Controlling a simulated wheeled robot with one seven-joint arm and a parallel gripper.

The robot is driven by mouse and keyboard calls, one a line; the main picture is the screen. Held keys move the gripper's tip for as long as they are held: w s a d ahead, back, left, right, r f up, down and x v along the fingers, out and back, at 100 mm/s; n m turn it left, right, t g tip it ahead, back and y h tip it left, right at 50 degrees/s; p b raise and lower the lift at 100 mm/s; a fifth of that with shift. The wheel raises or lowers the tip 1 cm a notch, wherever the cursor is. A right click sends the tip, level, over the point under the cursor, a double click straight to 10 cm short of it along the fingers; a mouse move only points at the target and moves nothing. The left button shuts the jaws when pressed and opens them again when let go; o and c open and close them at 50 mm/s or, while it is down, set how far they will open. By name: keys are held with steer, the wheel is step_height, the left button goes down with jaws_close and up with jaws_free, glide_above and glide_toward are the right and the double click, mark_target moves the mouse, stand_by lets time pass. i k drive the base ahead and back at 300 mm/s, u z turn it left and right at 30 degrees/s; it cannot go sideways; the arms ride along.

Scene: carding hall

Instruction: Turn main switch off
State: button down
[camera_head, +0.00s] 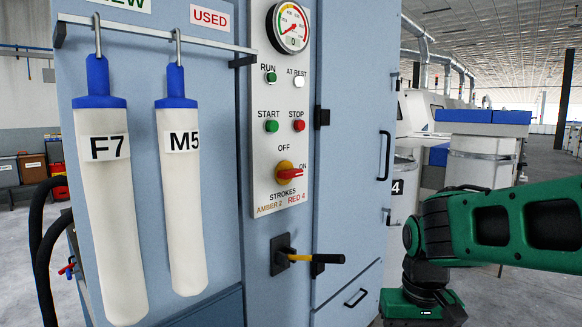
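The main switch (287,172) is a red and yellow rotary knob low on the pale control panel (261,105) of a blue cabinet. Its red handle points right, toward the "ON" label, and "OFF" is printed above it. My green arm shows at the right, well apart from the switch. My gripper is not in view.
Above the switch are a green START button (271,126), a red STOP button (298,125), a green RUN lamp (270,77) and a gauge (288,27). A yellow and black lever (316,258) sticks out below. White filter bags (112,220) hang left. Open floor lies right.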

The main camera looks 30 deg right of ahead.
mark_target(285, 172)
steer(key=u, duration=1.15)
steer(key=k, duration=1.25)
steer(key=z, duration=1.15)
steer(key=i, duration=1)
steer(key=u, duration=0.05)
